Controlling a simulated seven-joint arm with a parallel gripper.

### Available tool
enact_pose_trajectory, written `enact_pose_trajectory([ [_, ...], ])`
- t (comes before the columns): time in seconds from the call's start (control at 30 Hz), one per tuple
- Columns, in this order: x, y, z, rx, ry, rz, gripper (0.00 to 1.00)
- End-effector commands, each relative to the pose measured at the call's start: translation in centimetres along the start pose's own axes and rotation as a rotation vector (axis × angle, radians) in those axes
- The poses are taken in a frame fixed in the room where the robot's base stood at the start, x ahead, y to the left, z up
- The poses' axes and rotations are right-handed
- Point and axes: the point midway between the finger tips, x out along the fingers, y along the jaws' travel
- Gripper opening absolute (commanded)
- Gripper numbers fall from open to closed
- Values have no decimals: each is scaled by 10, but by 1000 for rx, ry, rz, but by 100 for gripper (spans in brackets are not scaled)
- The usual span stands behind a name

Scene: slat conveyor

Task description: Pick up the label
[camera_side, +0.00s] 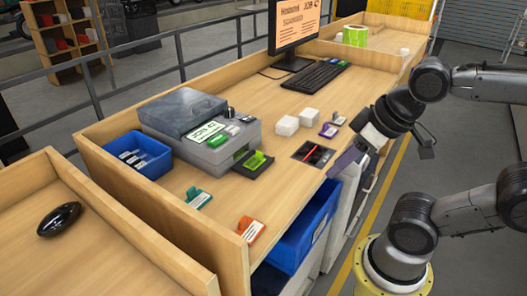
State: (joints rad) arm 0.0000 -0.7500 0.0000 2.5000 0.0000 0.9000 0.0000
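Several small label-like tags lie about, and I cannot tell which one is the label. A green one (255,160) rests on the black tray at the front of the grey label printer (205,125). A teal and white one (198,198) and an orange one (250,230) lie on the near part of the wooden bench. A purple one (328,130) and a small green one (338,118) lie beside two white blocks. My gripper (347,160) is at the bench's right edge, pointing down, apart from the green tag on the tray. Its fingers are not clear.
A dark square recess (313,153) with a red strip lies left of my gripper. White blocks (287,125), a keyboard (315,76) and a monitor (294,28) stand farther back. Blue bins (140,155) (303,232) sit at left and below the bench edge. Raised wooden rims border the bench.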

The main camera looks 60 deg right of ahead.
Motion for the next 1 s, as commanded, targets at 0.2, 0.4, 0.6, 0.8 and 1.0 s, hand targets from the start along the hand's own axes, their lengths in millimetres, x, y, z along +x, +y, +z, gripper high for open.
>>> enact_pose_trajectory([
  [0.2, 0, 0, 2, 58, -7, 0, 35],
  [0.4, -23, 0, -18, 412, -31, 7, 35],
  [0.6, -43, 7, -89, 913, -128, 75, 35],
  [0.8, -28, 21, -160, 1309, -222, 193, 35],
  [1.0, 16, 40, -212, 1520, -300, 309, 35],
])
